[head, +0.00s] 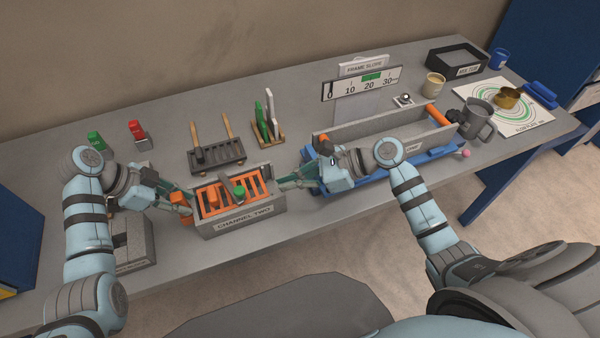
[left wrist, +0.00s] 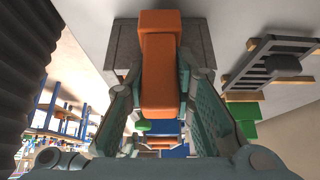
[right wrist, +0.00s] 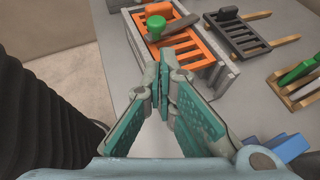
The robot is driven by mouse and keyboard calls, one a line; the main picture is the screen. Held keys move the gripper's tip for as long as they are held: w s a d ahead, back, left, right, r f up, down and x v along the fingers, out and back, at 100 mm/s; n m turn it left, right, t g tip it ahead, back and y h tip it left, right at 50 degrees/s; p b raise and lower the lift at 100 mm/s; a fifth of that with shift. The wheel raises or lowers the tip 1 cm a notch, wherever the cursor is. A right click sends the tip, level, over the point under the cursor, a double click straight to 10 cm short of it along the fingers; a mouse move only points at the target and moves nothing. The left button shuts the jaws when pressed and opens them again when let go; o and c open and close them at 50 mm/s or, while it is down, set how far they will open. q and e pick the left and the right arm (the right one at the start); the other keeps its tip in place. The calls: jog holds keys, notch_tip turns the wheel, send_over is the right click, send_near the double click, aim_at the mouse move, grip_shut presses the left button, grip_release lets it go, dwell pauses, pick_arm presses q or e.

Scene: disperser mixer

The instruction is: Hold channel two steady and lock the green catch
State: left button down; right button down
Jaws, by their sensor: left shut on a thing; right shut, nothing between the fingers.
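Channel two (head: 250,221) is a grey box near the table's front edge, with an orange slotted grate (head: 210,209) inside. A green-knobbed catch (head: 239,191) sits on a grey bar across the grate; the knob also shows in the right wrist view (right wrist: 157,24). I cannot tell whether the catch is locked. My left gripper (head: 184,199) is shut on the orange handle at the box's left end, which fills the jaws in the left wrist view (left wrist: 160,75). My right gripper (head: 282,185) is shut and empty beside the box's right end, its fingertips (right wrist: 166,65) below the knob in the right wrist view.
A dark slotted rack (head: 217,155) stands behind the box, with a stand of green and white pieces (head: 267,122) beside it. A long grey trough (head: 385,135) on a blue base lies to the right. Green (head: 96,140) and red (head: 137,131) pieces stand at the back left.

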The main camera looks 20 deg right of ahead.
aim_at(244, 192)
jog(key=c, duration=2.2)
grip_release()
jog(key=v, duration=0.5)
jog(key=shift+w+d+r, duration=0.15)
jog(key=shift+w+d, duration=0.1)
jog(key=shift+d, duration=0.2)
jog(key=o, duration=0.3)
jog(key=shift+d+r, duration=0.15)
jog(key=shift+d, duration=0.05)
jog(key=o, duration=0.3)
jog(key=shift+s+a, duration=0.1)
jog(key=shift+o, duration=0.9)
jog(key=a+f+m+t+y, duration=0.1)
jog(key=a+f+t+y, duration=0.2)
jog(key=a+f+t, duration=0.1)
jog(key=shift+s+a+f+m+y, duration=0.3)
jog(key=shift+a+f+m+y, duration=0.15)
jog(key=shift+a, duration=0.75)
jog(key=x, duration=1.1)
jog(key=shift+w+a, duration=0.15)
jog(key=shift+w, duration=0.1)
jog(key=shift+c, duration=0.2)
grip_shut()
jog(key=shift+s+f, duration=0.1)
